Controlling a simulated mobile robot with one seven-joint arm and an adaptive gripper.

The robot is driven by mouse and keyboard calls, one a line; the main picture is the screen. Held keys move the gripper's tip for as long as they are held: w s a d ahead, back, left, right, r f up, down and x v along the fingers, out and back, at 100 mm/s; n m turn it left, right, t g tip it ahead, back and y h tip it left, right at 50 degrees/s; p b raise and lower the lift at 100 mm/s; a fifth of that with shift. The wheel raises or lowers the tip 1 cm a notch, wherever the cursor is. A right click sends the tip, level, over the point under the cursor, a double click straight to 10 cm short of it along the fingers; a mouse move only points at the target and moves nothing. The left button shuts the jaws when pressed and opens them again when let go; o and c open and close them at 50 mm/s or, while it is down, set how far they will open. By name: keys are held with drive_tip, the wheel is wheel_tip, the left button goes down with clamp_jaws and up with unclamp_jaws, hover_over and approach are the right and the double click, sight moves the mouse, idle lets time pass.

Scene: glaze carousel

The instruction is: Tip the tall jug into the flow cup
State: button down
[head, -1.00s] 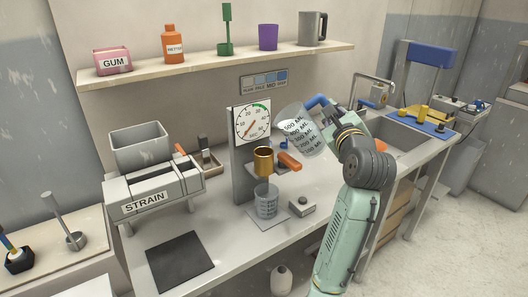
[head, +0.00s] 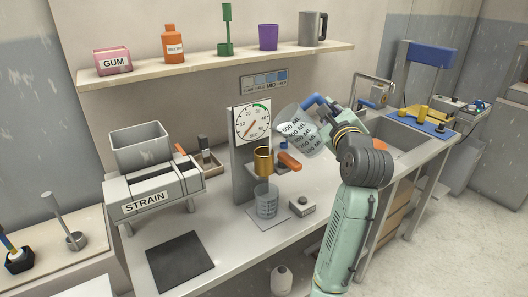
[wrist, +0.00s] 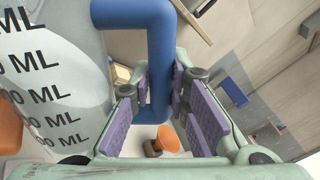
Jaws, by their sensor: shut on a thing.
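The tall jug (head: 297,137) is clear with black ML marks and a blue handle (wrist: 147,50). It is held up in the air, tilted to the left. My gripper (wrist: 158,110) is shut on the blue handle, with its purple pads on either side. The brass flow cup (head: 263,161) is on the grey stand, to the left of and below the jug. An orange lever (head: 289,160) sticks out beside the cup. A clear beaker (head: 267,201) stands under the cup. Whether liquid leaves the jug cannot be made out.
A round dial (head: 252,122) is above the cup, close to the jug's left side. A small grey box (head: 302,206) sits right of the beaker. The strainer machine (head: 154,190) stands left. The shelf (head: 215,62) holds several vessels.

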drive_tip(key=shift+a+r, duration=0.15)
drive_tip(key=shift+r, duration=0.1)
idle(0.3)
drive_tip(key=shift+s+a+f+n+b, duration=0.1)
drive_tip(key=shift+a+f+n+b, duration=0.25)
drive_tip(key=shift+n+b, duration=0.45)
idle(1.3)
drive_tip(key=shift+d+r+m+p, duration=0.1)
drive_tip(key=shift+d+m+p, duration=0.45)
drive_tip(key=shift+m+p, duration=0.4)
drive_tip(key=shift+d+m, duration=0.3)
drive_tip(key=shift+m, duration=0.15)
drive_tip(key=shift+w+d+f+m, duration=0.2)
drive_tip(key=shift+d+f+m, duration=0.2)
drive_tip(key=shift+d+f, duration=0.1)
drive_tip(key=d+f+m, duration=0.4)
drive_tip(key=m, duration=0.2)
drive_tip(key=shift+w+d+m, duration=0.15)
drive_tip(key=shift+w+m, duration=0.15)
drive_tip(key=shift+f, duration=0.1)
